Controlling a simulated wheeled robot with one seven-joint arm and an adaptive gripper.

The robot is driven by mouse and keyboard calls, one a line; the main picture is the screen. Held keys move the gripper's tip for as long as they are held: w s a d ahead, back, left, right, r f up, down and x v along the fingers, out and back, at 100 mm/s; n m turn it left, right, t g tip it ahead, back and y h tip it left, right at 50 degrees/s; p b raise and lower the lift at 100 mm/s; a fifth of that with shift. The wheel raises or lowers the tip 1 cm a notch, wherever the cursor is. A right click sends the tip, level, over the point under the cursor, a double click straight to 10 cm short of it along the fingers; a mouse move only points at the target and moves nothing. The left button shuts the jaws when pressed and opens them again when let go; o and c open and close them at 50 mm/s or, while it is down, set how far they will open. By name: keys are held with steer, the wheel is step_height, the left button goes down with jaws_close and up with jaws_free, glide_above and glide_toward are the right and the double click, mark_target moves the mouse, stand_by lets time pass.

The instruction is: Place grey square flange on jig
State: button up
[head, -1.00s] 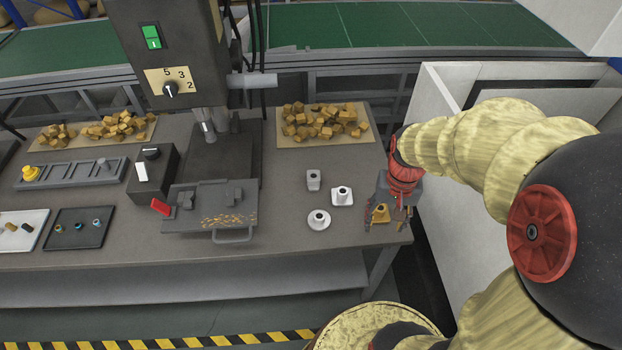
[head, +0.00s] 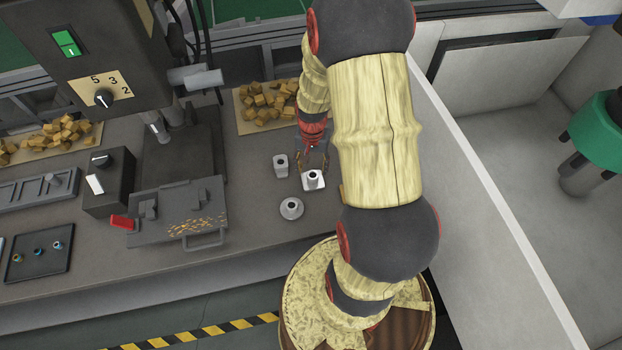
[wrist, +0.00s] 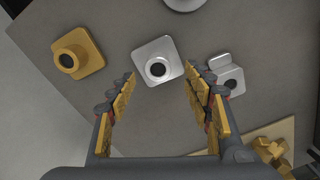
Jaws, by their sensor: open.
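The grey square flange (head: 314,181), a light square plate with a round raised boss, stands on the bench. In the wrist view the same grey square flange (wrist: 158,48) lies ahead of and between the fingertips. My gripper (wrist: 160,74) is open and empty, one finger to each side of the flange; contact cannot be told. In the head view my gripper (head: 312,158) is just behind the flange, partly hidden. A grey fixture plate (head: 160,238) with small blocks, a red handle and metal chips sits under the drill press; it appears to be the jig.
A round flange (head: 291,208) and a grey angled bracket (head: 281,166) stand close by. A brass square flange (wrist: 90,45) lies left in the wrist view. Brass cubes lie on a mat (head: 242,126) behind. Bare bench separates the flanges from the fixture.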

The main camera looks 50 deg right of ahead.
mark_target(313, 176)
step_height(313, 176, down, 5)
steer(key=shift+s+f+b, duration=0.1)
steer(key=shift+b, duration=0.5)
jaws_close()
stand_by(0.4)
